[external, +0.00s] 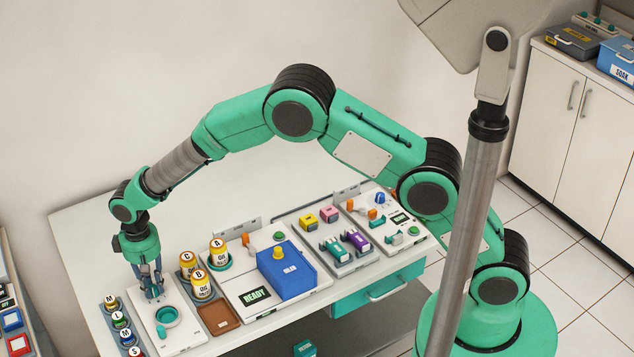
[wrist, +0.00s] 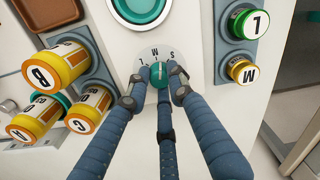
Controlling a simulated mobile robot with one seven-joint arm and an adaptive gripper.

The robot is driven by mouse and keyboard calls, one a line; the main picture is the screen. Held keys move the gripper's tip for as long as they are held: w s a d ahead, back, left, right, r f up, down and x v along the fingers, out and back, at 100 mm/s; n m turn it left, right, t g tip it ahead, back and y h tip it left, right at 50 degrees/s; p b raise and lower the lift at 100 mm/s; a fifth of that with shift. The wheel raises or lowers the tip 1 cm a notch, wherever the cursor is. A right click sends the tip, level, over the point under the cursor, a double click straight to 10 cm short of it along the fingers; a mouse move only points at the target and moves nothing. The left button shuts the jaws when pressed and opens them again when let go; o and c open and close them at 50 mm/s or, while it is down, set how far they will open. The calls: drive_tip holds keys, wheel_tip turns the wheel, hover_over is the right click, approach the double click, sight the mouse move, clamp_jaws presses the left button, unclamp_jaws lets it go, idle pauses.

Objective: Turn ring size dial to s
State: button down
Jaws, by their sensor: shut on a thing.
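The ring size dial (wrist: 159,76) is a small green knob on a pale panel in the wrist view. The letters L, M and S run in an arc on the panel beyond it, L at left, M in the middle, S at right. My gripper (wrist: 155,88) has blue fingers, and their tips are closed around the knob. Its pointer is too small and covered to read. In the external view my gripper (external: 152,292) reaches down to the white panel (external: 186,338) at the table's left, and the fingers hide the dial there.
A round green-rimmed recess (external: 166,317) lies beside the dial. Lettered yellow bottles (external: 202,285) stand close to the right of my gripper, with a brown tray (external: 219,318) in front. Lettered caps (external: 121,321) line the left side. A blue box (external: 286,269) stands farther right.

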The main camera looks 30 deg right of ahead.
sight(152, 287)
drive_tip(key=shift+m+p, duration=1.05)
drive_tip(key=shift+m, duration=1.15)
drive_tip(key=c, duration=1.5)
unclamp_jaws()
drive_tip(key=shift+r, duration=0.1)
wheel_tip(152, 287, up, 12)
drive_tip(key=shift+f, duration=0.1)
